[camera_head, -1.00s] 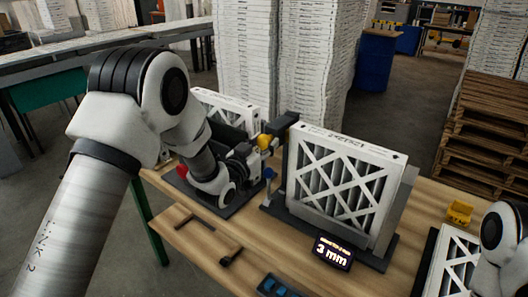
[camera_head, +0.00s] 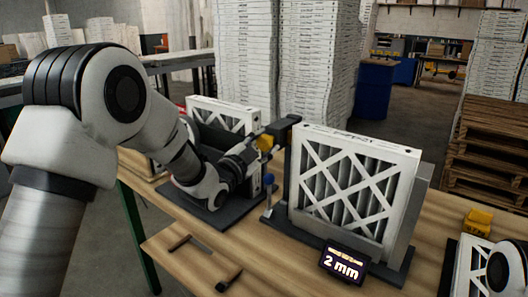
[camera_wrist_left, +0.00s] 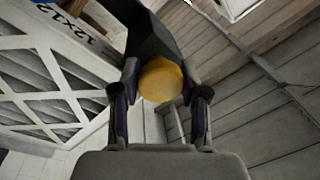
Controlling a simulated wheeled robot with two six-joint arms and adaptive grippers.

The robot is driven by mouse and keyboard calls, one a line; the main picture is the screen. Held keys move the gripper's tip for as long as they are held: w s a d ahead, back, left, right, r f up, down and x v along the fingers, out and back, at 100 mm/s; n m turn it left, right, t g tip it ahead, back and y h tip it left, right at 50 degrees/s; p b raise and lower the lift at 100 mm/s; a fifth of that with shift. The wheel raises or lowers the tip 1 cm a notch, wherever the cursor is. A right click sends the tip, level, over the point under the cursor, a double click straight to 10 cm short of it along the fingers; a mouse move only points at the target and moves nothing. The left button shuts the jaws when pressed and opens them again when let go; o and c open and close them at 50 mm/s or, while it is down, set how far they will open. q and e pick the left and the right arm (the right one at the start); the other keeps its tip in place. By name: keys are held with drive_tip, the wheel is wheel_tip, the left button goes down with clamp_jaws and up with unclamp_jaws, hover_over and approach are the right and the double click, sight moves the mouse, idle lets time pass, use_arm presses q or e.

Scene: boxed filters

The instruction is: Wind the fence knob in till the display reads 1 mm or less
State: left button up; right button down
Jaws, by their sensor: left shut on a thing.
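The display (camera_head: 344,263) stands on the bench before the white filter and reads "2 mm". The yellow fence knob (camera_head: 265,143) sits at the dark bracket left of that filter. My left gripper (camera_head: 255,150) reaches it from the left, its fingers partly hidden by the wrist. In the left wrist view the round yellow knob (camera_wrist_left: 160,82) sits between the two fingers, which are shut on it. The white boxed filter (camera_head: 352,190) stands upright in its dark fixture. My right gripper is not in view; only part of that arm shows at the lower right corner.
A second filter (camera_head: 225,112) stands behind my left arm. A dark-headed tool (camera_head: 228,279) lies on the bench front.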

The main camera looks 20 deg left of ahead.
use_arm(q)
drive_tip(key=shift+r, duration=0.1)
idle(0.4)
drive_tip(key=o, duration=1.1)
drive_tip(key=shift+o, duration=0.2)
drive_tip(key=v, duration=1.2)
drive_tip(key=shift+a, duration=0.1)
